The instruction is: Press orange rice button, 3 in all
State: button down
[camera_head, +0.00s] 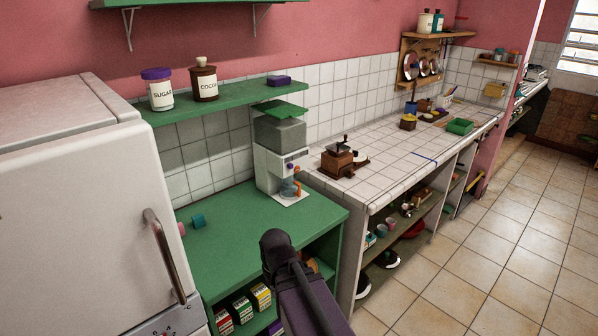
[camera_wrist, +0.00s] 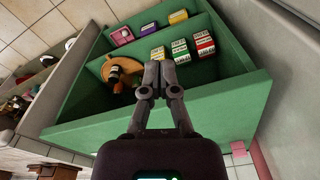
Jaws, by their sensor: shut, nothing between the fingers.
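The white rice dispenser (camera_head: 281,166) stands on the green counter in the head view, with a green lid and a grey see-through tank. Small coloured buttons (camera_head: 291,167) sit on its front, one of them purple. They are too small to make out the orange one surely. A bluish cup (camera_head: 289,188) with some orange beside it is at the dispenser's base. My gripper (camera_wrist: 158,76) is shut and empty in the wrist view, over the green open shelf unit. The dispenser is not in the wrist view. In the head view my arm is in front of the counter, below the dispenser.
The green counter (camera_head: 245,222) has pink and teal cups (camera_head: 198,221) at its left. A green wall shelf (camera_head: 222,97) hangs above. A coffee grinder (camera_head: 340,162) stands right of the dispenser. Several boxes (camera_wrist: 180,53) and a round wooden board (camera_wrist: 121,68) are in the shelf unit.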

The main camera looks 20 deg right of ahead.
aim_at(297, 170)
jog(key=w+d+m+t+b, duration=0.1)
jog(key=w+d+t+b, duration=0.1)
jog(key=w, duration=0.6)
jog(key=w+d+m+t+y+b, duration=0.1)
jog(key=w+d+t+b, duration=0.1)
jog(key=w+t, duration=0.3)
jog(key=w+d+r+m+t+b, duration=0.1)
jog(key=w+d+t+b, duration=0.1)
jog(key=w, duration=1)
jog(key=shift+w+d+t+b, duration=0.2)
jog(key=shift+d+t+b, duration=0.2)
jog(key=shift+d+t, duration=0.25)
jog(key=w+d+r+m+t+h+b, duration=0.3)
jog(key=w+d+m+h, duration=0.1)
jog(key=d, duration=0.6)
jog(key=w+d+r+m+t+h+b, duration=0.2)
jog(key=w+d+r+m+t+h, duration=0.2)
jog(key=d, duration=0.7)
jog(key=shift+w+r+m+h+b, duration=0.2)
jog(key=shift+w+m+h+b, duration=0.2)
jog(key=shift+w+m+h, duration=0.3)
jog(key=shift+w, duration=0.15)
jog(key=shift+w+a, duration=0.45)
jog(key=shift+w, duration=0.85)
jog(key=shift+w+a, duration=0.5)
jog(key=shift+w, duration=0.85)
jog(key=shift+w+a, duration=0.45)
jog(key=shift+w, duration=0.85)
